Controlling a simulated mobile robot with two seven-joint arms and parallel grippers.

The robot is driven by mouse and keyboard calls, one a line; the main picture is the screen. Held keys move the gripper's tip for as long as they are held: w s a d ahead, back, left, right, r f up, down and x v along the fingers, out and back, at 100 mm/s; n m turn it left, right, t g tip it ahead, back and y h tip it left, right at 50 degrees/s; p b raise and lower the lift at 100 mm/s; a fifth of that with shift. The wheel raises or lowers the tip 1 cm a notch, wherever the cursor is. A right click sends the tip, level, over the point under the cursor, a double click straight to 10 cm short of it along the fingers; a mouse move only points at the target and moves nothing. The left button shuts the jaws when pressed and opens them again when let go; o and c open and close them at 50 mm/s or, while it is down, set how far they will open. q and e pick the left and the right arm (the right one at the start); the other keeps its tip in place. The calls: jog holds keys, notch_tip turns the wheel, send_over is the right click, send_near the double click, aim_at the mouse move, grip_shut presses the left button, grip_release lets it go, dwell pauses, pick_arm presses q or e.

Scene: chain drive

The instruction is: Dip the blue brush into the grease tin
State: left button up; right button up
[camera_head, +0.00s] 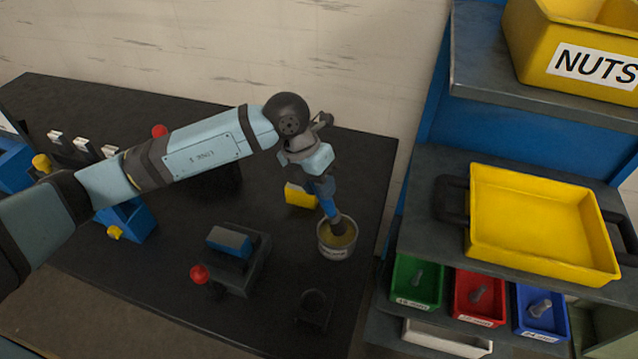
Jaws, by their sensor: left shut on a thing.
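My left gripper (317,183) reaches in from the left and points down over the right end of the dark bench (185,295). It is shut on the blue brush (329,207). The brush is tilted, and its dark bristle end reaches inside the rim of the grease tin (337,252). The tin is a small round metal can with yellowish grease in it, standing on the bench. I cannot tell how deep the bristles go. My right gripper is not in view.
A yellow block (298,196) stands just left of the tin. A dark fixture with a red knob (199,274) and a dark ring-shaped holder (313,307) are nearby. A shelf with a yellow tray (535,225) and small coloured bins (416,283) stands right.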

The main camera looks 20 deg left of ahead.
pick_arm(q)
jog(key=shift+f+b, duration=0.55)
jog(key=shift+f, duration=0.05)
dwell(1.6)
jog(key=shift+r+p, duration=1.85)
jog(key=shift+r, duration=1.7)
